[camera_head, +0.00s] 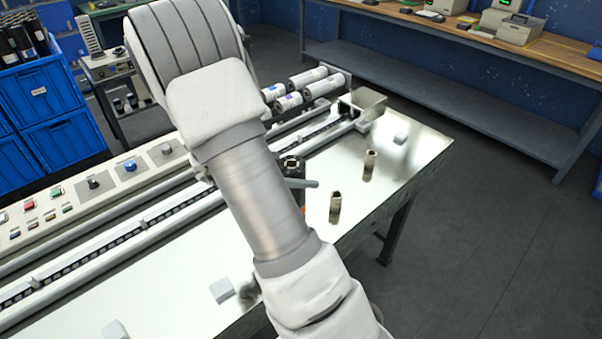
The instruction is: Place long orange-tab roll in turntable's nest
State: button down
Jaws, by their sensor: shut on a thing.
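My arm crosses the middle of the view and covers much of the bench. My gripper is not visible, so I cannot see what is between its fingers. A dark upright cylinder with a notched top (293,166) shows just right of my arm, with a small orange patch low on it. A grey rod (301,183) sticks out to the right beside it. I cannot tell whether this is the nest or part of a roll. No long orange-tab roll can be clearly made out, and the turntable cannot be identified.
White rolls (306,78) with dark ends lie on a rack behind the conveyor (175,212). Two small brown cylinders (335,204) (370,162) stand on the shiny bench top (400,170). A square metal holder (366,106) stands at the conveyor's far end. Blue crates (50,110) are at left.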

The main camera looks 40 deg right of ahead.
grip_release()
